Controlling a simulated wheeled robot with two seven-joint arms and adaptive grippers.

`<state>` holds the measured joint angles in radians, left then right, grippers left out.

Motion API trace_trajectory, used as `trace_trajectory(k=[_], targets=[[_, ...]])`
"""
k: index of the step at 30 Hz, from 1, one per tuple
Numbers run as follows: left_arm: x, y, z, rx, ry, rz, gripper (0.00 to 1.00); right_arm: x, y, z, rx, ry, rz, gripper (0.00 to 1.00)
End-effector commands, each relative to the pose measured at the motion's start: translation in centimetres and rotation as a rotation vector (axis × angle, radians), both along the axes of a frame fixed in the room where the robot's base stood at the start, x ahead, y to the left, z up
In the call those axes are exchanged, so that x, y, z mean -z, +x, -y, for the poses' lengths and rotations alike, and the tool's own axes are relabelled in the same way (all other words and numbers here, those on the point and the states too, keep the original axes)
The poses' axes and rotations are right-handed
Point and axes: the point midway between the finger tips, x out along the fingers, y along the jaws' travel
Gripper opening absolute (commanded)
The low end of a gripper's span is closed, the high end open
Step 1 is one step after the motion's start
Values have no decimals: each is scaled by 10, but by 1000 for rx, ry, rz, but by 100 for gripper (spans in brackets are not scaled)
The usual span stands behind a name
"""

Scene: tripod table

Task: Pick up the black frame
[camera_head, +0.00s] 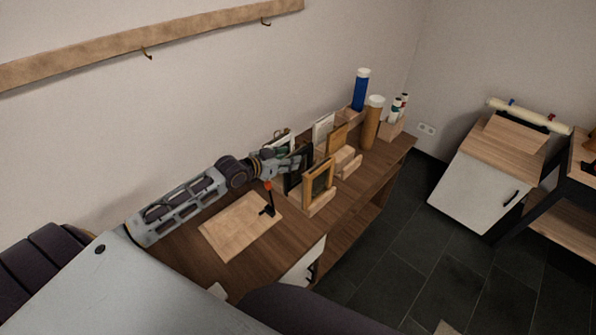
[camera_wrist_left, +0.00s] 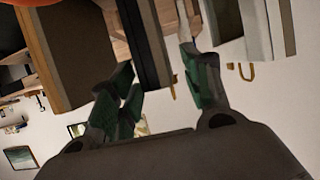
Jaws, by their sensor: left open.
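The black frame (camera_head: 294,179) stands upright in a holder on the wooden desk, partly hidden by my left gripper and a wooden frame. My left gripper (camera_head: 300,160) reaches in from the left at the top of it. In the left wrist view the black frame (camera_wrist_left: 148,42) shows as a dark edge between the two open fingers of my gripper (camera_wrist_left: 160,65). I cannot tell whether either finger touches it. My right gripper is not in view.
A wooden-edged frame (camera_head: 319,183) stands close in front, also close in the wrist view (camera_wrist_left: 70,55). A pale frame (camera_wrist_left: 267,28) is close on the other side. A board (camera_head: 240,226), a blue tube (camera_head: 360,92) and a brown tube (camera_head: 372,124) are on the desk.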

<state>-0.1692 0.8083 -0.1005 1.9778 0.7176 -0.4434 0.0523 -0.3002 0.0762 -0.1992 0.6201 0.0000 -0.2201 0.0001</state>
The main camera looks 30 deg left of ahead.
Motion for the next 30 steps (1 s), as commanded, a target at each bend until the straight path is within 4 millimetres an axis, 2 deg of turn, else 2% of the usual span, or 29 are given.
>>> trace_trajectory(k=[8,24,30], targets=[[2,7,2,-2,-2,0,48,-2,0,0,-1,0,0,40],[15,38,14,-1,-1,1,48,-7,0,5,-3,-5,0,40],[19,45,17,0,0,1,48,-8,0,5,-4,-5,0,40]])
